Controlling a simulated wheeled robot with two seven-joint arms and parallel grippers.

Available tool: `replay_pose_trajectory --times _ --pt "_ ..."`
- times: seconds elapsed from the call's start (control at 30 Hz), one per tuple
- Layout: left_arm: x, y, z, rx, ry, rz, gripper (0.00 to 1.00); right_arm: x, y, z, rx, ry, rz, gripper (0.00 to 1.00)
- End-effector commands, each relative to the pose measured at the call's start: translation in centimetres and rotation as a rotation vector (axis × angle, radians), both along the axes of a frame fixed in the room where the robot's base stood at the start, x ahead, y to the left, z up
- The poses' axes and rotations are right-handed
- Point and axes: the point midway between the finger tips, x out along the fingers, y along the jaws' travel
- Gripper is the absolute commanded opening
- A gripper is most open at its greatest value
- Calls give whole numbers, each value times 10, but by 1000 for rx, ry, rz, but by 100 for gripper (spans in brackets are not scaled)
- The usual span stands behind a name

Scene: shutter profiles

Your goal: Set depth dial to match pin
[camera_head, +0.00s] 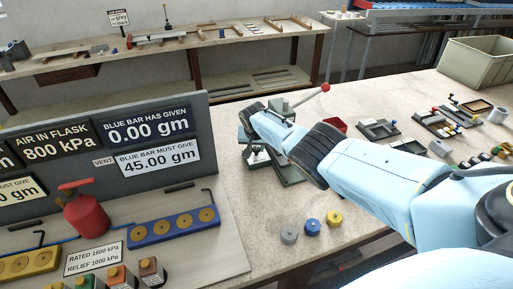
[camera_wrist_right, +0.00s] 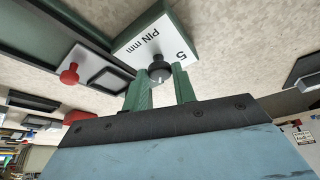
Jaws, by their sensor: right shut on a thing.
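My right gripper (camera_head: 255,118) reaches over the green bench device (camera_head: 291,172) in the head view and hides part of it. In the right wrist view my right gripper (camera_wrist_right: 160,80) has its two green fingers on either side of a black round knob (camera_wrist_right: 159,68) and is shut on it. A white plate (camera_wrist_right: 156,38) behind the knob reads "PIN mm" and "5", upside down. I cannot read any marking on the knob. A lever with a red ball (camera_head: 325,88) rises behind the gripper in the head view. My left gripper is not in view.
A grey panel (camera_head: 221,150) with readouts, a red flask (camera_head: 84,212) and a blue bar (camera_head: 172,225) stands at left. Small trays and a beige bin (camera_head: 476,65) are at right.

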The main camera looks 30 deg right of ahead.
Motion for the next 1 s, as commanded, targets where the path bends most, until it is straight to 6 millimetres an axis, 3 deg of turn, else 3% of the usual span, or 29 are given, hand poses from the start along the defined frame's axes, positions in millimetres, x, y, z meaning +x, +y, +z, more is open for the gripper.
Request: replay_pose_trajectory --times 0.5,1.0 --pt "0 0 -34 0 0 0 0 2 2 -2 1 0 -320 4" --pt "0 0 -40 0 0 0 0 2 3 0 2 1 -387 4"
